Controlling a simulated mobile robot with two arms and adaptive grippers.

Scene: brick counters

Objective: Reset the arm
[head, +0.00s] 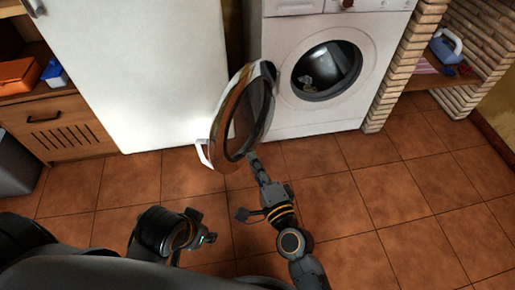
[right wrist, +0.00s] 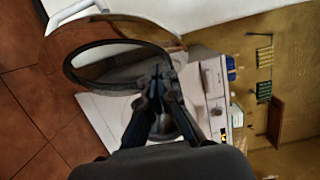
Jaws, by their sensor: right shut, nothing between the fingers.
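The white washing machine (head: 300,112) stands at the top centre, and its round door (head: 232,118) is swung open to the left, with a white handle (head: 203,153) on its outer edge. Inside the drum opening (head: 326,70) something pale shows, too small to name. My right gripper (head: 252,158) is shut and empty, with its tips by the door's lower edge; I cannot tell if they touch. In the right wrist view its closed fingers (right wrist: 157,75) overlap the door's dark ring (right wrist: 105,68). My left arm's wrist (head: 165,234) is folded low; its fingers cannot be made out.
A large white appliance (head: 130,70) stands left of the washer. A wooden cabinet (head: 58,125) with an orange box (head: 17,75) is at far left. A brick pillar (head: 400,65) and a shelf with a blue object (head: 446,47) are at right. The tiled floor (head: 400,190) at right is clear.

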